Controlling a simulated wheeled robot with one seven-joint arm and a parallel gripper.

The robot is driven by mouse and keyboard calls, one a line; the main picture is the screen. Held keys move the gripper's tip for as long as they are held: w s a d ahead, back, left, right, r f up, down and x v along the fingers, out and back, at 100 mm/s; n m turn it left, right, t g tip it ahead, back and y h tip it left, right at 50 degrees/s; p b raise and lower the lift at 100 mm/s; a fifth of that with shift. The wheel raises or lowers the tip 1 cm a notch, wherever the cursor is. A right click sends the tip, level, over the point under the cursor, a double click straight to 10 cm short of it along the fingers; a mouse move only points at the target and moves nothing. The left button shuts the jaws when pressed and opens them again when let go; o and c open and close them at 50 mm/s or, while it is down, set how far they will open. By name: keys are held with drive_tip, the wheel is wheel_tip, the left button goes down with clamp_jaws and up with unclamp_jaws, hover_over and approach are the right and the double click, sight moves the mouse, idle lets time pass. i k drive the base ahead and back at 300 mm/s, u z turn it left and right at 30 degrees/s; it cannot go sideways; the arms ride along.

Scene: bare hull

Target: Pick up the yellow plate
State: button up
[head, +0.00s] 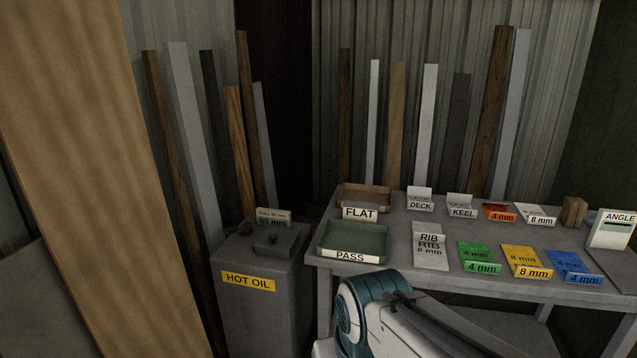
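The yellow plate (526,260) lies on the grey table, near its front edge. It is a bent plate marked "8 mm", between a green plate (480,257) marked "4 mm" on its left and a blue plate (575,266) marked "4 mm" on its right. My arm's teal and white link shows at the bottom centre, in front of the table. My gripper is out of view.
The grey table (397,217) also bears a green PASS tray (322,236), a FLAT tray (388,195), a RIB plate (431,260), orange and white plates behind, and an ANGLE stand (609,230). A HOT OIL cabinet (258,305) stands left. Boards lean behind.

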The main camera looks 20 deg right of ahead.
sight(527, 261)
drive_tip(key=z, duration=1)
drive_tip(key=i, duration=0.9)
drive_tip(key=z, duration=0.95)
drive_tip(key=i, duration=1)
drive_tip(key=z, duration=0.25)
